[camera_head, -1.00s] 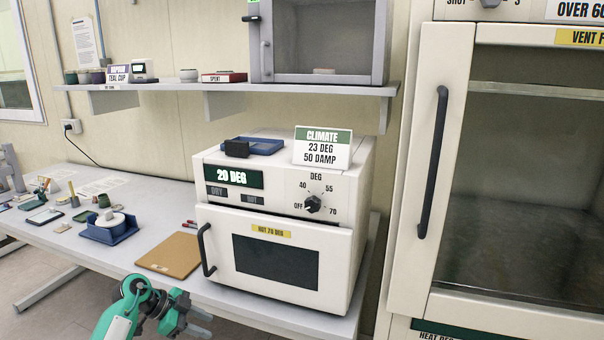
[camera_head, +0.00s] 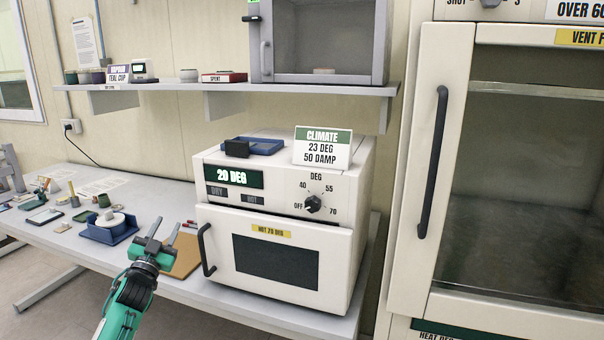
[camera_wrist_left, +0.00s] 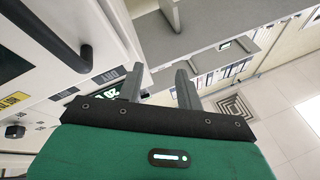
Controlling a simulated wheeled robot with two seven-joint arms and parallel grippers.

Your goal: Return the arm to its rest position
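My left arm comes in from the bottom left of the head view. Its left gripper (camera_head: 163,231) is raised in front of the bench, over the brown board (camera_head: 188,256) and left of the oven's door handle. The two grey fingers stand apart with nothing between them. They also show apart and empty in the left wrist view (camera_wrist_left: 160,88). My right gripper is in neither view.
The white oven (camera_head: 275,262) stands on the bench (camera_head: 60,243) with its door shut and a black handle (camera_head: 205,250). A blue tray (camera_head: 108,233) holds a white round item. A shelf (camera_head: 300,88) hangs above. A large cabinet (camera_head: 400,230) stands at the right.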

